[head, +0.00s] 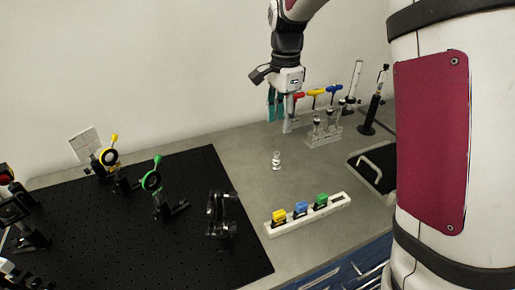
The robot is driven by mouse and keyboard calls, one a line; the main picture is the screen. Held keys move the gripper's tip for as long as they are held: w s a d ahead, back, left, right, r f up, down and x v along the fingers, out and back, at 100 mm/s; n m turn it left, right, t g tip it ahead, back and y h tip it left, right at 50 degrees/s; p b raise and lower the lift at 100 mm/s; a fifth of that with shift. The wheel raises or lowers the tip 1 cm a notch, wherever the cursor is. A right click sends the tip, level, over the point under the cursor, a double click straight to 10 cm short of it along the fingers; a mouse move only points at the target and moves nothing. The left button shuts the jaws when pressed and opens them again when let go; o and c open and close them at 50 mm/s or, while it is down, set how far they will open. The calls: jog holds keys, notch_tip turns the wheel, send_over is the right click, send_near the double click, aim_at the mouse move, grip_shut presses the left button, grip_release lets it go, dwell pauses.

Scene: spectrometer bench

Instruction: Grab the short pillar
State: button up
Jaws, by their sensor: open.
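A small silvery short pillar (276,160) stands upright by itself on the grey bench, between the black board and the stand of knobbed posts. My gripper (284,108) hangs above and behind it in the picture, near the back of the bench. It points down and is open, with nothing seen between its fingers. The fingers are small and hard to make out against the tools behind. The pillar is clear of the gripper and fully visible.
A clear rack (324,138) holds several silvery posts, with red, yellow and blue handled tools (316,92) behind. A white strip (308,214) with yellow, blue and green pieces lies in front. A black board (130,240) with optic mounts fills the left. Bench around the pillar is bare.

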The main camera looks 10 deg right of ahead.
aim_at(277, 153)
jog(key=f, duration=0.4)
jog(key=f+p, duration=0.1)
jog(key=f, duration=0.9)
jog(key=shift+w+a, duration=0.15)
jog(key=shift+w, duration=0.2)
jog(key=shift+c, duration=0.5)
grip_shut()
